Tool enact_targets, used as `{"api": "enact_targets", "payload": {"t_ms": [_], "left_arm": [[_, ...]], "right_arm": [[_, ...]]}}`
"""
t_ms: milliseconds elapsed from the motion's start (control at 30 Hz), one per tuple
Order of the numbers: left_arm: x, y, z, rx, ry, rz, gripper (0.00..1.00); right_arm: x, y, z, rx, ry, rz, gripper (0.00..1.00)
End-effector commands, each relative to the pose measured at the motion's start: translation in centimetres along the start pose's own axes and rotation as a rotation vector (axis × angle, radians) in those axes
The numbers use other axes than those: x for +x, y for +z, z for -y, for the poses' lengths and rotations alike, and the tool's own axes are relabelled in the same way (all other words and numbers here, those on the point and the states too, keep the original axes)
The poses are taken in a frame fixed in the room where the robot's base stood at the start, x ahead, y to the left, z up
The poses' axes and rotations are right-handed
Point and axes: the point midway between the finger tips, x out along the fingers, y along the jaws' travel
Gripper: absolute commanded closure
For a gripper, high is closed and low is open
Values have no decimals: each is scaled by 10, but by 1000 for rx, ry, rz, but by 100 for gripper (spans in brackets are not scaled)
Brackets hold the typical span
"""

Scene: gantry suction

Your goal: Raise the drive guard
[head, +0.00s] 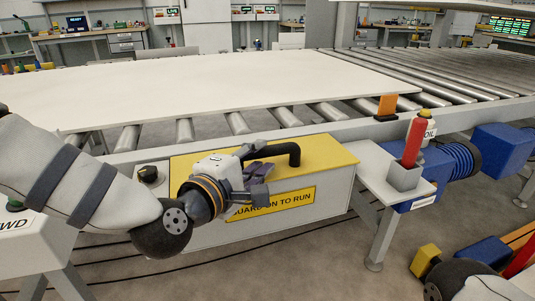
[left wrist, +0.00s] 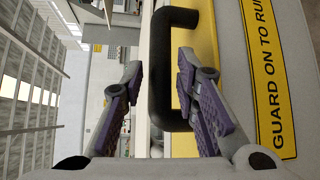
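The drive guard (head: 325,153) is a box with a yellow top, grey sides and a "GUARD ON TO RUN" label, below the conveyor in the head view. Its black handle (head: 293,150) stands up from the top and shows large in the left wrist view (left wrist: 161,70). My left gripper (head: 258,180) is at the handle. In the left wrist view its purple-padded fingers (left wrist: 158,80) are open, one on each side of the handle's bar, with a gap on the left side. Only part of my right arm shows at the bottom right; its gripper is out of view.
A large pale sheet (head: 210,85) lies on the conveyor rollers (head: 440,75) behind the guard. Right of the guard, a side shelf carries a red-handled item (head: 414,140) and an oil bottle (head: 430,128). A dark knob (head: 148,174) sits left of the guard.

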Motion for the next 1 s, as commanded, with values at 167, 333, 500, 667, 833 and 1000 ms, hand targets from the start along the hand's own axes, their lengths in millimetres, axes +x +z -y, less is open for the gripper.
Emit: {"api": "enact_targets", "payload": {"t_ms": [167, 333, 500, 667, 833, 1000], "left_arm": [[30, 0, 2, 1, -2, 1, 72], [38, 0, 1, 0, -2, 1, 72], [38, 0, 1, 0, -3, 1, 72], [38, 0, 1, 0, -3, 0, 100], [38, 0, 1, 0, -3, 0, 100], [37, 1, -5, -16, -15, -1, 100]], "right_arm": [[2, 0, 0, 0, 0, 3, 100], [2, 0, 0, 0, 0, 3, 100], [2, 0, 0, 0, 0, 3, 100], [2, 0, 0, 0, 0, 3, 100], [2, 0, 0, 0, 0, 3, 100], [-4, 0, 0, 0, 0, -6, 100]]}}
